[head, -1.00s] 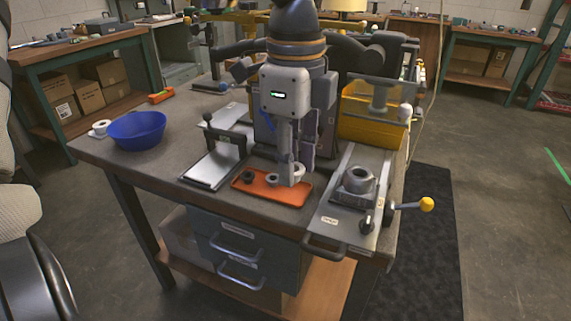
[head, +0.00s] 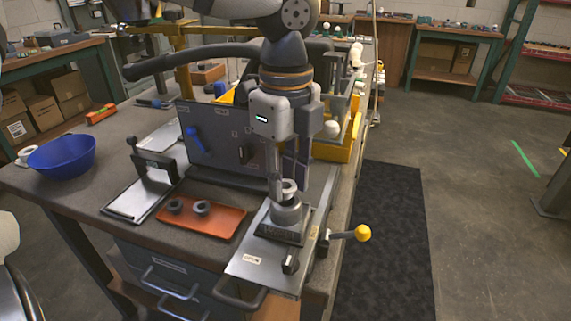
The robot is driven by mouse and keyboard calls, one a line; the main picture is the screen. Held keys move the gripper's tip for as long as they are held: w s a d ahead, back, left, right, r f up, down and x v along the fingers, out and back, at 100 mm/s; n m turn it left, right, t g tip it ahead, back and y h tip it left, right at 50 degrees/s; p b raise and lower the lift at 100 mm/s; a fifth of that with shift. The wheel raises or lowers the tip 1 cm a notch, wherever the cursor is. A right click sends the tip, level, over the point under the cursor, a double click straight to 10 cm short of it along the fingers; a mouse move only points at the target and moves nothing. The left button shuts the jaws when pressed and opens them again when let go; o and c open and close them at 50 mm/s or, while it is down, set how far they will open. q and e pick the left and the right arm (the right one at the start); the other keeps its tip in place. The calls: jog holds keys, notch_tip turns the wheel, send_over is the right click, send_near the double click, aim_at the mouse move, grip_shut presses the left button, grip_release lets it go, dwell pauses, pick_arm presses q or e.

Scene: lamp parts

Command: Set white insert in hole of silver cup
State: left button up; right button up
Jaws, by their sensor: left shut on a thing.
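My left gripper (head: 281,187), pointing down, is shut on the white insert (head: 290,187), a small pale ring-like piece. The silver cup (head: 287,214) stands upright in a dark square holder on the metal plate at the bench's front right. The insert is right over the cup's mouth. I cannot tell whether it touches the cup or has entered the hole. The fingers hide part of the insert and the cup's rim. My right gripper is not in view.
An orange tray (head: 228,223) left of the cup holds two dark ring-like parts (head: 201,207). A yellow-knobbed lever (head: 362,233) juts out to the right. An upright dark panel (head: 215,138) and yellow bin (head: 345,140) stand behind. A blue bowl (head: 62,157) sits at far left.

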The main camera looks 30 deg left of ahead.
pick_arm(q)
jog(key=shift+f, duration=0.8)
dwell(0.9)
jog(key=o, duration=0.9)
jog(key=shift+c, duration=0.2)
notch_tip(320, 180, up, 12)
